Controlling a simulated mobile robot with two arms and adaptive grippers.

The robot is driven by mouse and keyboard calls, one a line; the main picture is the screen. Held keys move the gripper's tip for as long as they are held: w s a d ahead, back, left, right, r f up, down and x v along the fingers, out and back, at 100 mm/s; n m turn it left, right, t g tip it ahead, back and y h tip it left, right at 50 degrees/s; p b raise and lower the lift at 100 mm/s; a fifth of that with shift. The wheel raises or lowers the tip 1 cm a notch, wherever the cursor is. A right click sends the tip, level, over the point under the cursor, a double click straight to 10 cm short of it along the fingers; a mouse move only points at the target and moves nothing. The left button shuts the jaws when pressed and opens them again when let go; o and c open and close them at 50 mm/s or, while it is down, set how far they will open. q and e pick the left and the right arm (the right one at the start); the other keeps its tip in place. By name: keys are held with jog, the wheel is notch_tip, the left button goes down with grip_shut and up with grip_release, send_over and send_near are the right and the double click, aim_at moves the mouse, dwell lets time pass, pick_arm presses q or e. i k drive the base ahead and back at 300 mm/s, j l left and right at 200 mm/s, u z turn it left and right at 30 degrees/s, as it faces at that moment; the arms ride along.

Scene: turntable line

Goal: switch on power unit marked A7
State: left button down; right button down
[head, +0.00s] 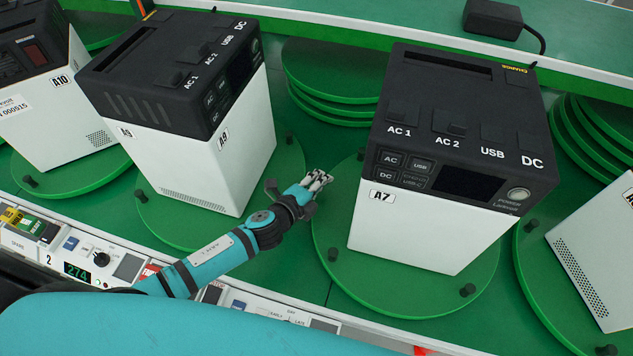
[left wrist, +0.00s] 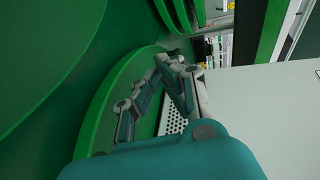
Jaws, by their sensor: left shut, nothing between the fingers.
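The power unit marked A7 (head: 430,228) has a white body and a black top, and stands upright on a green round turntable plate (head: 345,275). Its front panel has AC, USB and DC buttons, a dark screen (head: 468,185) and a round POWER button (head: 517,195). My left gripper (head: 318,180) is shut and empty, left of A7 and apart from it, between A7 and the unit marked A9. In the left wrist view the closed fingers (left wrist: 168,62) show beside a green plate and a white panel with a grille; I cannot tell which unit that is. My right gripper is out of view.
Unit A9 (head: 205,165) stands left of my left gripper, with A10 (head: 60,120) further left. Another white unit (head: 605,260) is at the right edge. Short black pegs (head: 467,290) stand on the plates. A control strip (head: 125,265) runs along the front. A black adapter (head: 492,18) lies behind.

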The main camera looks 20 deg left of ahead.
aim_at(517, 195)
jog(key=k+j, duration=0.25)
jog(key=k, duration=0.2)
jog(key=k+j, duration=0.25)
jog(key=k, duration=0.25)
jog(key=k+j, duration=0.2)
jog(key=k, duration=0.25)
